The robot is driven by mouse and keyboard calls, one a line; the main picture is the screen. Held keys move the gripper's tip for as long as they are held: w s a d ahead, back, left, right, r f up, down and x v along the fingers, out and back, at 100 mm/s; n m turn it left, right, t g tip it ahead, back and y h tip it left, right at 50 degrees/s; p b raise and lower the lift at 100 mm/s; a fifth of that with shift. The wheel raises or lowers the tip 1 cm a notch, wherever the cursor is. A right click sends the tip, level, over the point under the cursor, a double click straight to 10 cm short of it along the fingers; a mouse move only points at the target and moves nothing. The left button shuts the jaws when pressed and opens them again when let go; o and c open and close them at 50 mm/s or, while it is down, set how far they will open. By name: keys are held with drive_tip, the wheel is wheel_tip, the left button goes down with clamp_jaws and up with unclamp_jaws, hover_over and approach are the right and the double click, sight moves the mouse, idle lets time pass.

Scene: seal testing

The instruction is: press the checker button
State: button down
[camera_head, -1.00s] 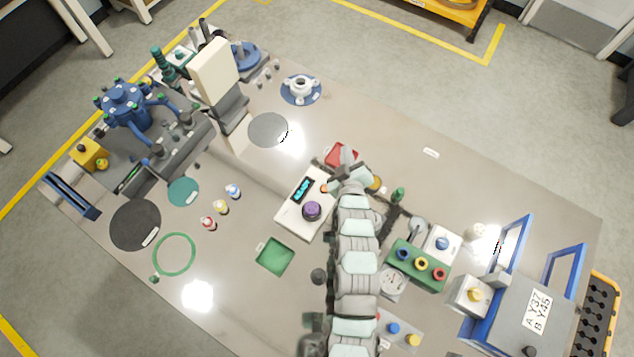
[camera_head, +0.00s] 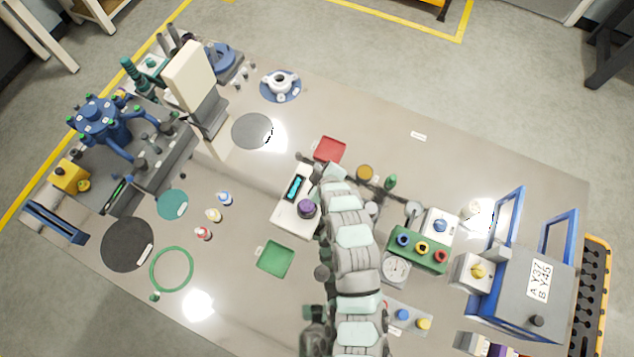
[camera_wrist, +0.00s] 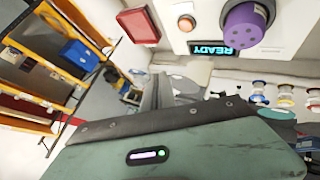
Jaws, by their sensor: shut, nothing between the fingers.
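The checker is a white box (camera_head: 285,218) near the middle of the table, with a lit display (camera_head: 296,187) and a purple knob (camera_head: 307,208) on top. In the wrist view the display (camera_wrist: 212,48) reads READY, and the purple knob (camera_wrist: 243,26) is at the top right. A small orange-red round button (camera_wrist: 187,23) sits left of the knob; my arm hides it in the head view. My gripper (camera_wrist: 160,90) is shut and empty, beside the checker. I cannot tell whether it touches the box. In the head view, its fingertips are hidden.
A red tray (camera_head: 330,149) lies beyond the checker and a green tray (camera_head: 275,258) before it. A green block with coloured knobs (camera_head: 418,250) stands right of my arm. Small bottles (camera_head: 214,215) stand left. The table's far middle is mostly clear.

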wheel_tip(320, 180, down, 8)
drive_tip(key=b, duration=0.3)
drive_tip(key=shift+r, duration=0.15)
drive_tip(key=shift+f+b, duration=0.4)
drive_tip(key=shift+b, duration=0.15)
drive_tip(key=shift+f+b, duration=0.2)
drive_tip(key=shift+b, duration=0.1)
idle(1.2)
drive_tip(key=shift+f+b, duration=0.25)
drive_tip(key=shift+b, duration=0.15)
drive_tip(key=shift+f+b, duration=0.4)
drive_tip(key=shift+b, duration=0.05)
idle(0.6)
drive_tip(key=shift+r, duration=0.8)
drive_tip(key=shift+r+p, duration=1.2)
drive_tip(key=shift+r, duration=1.35)
